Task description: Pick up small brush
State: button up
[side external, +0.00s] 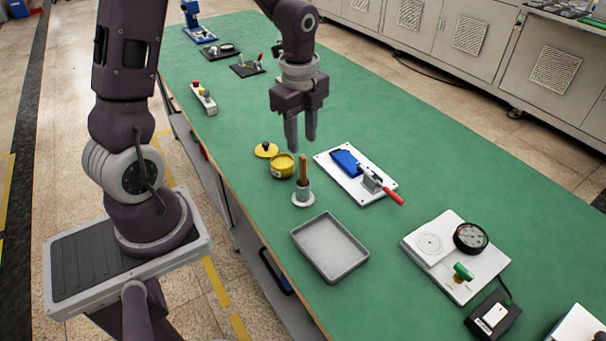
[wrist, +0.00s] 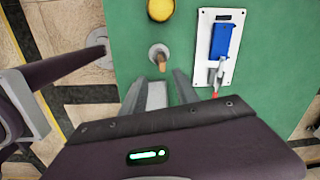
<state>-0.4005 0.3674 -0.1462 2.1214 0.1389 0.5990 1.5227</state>
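The small brush (side external: 303,170) stands upright in a round grey holder (side external: 303,197) on the green table, with its wooden handle up. In the wrist view the brush handle (wrist: 161,62) shows just beyond the fingertips, near the middle. Its bristles are hidden in the holder. My gripper (side external: 301,144) points down, raised above the table, with its two fingers apart and nothing between them. It is clear of the brush, which stands below it in the side view. The fingers also show in the wrist view (wrist: 158,90).
A yellow pot (side external: 282,166) with its yellow lid (side external: 266,150) beside it stands close to the brush. A white plate (side external: 328,168) with a blue block and red-handled clamp lies to the right. A grey tray (side external: 329,276) lies in front. A gauge board (side external: 418,262) is farther right.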

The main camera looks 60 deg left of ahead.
jog(key=m, duration=0.2)
send_over(303, 171)
jog(key=a, duration=0.2)
jog(key=shift+g, duration=0.3)
jog(key=f, duration=0.4)
jog(key=shift+w+d, duration=0.25)
jog(key=shift+w, duration=0.1)
jog(key=f, duration=0.7)
jog(key=shift+d+f, duration=0.15)
jog(key=shift+d, duration=0.1)
grip_shut()
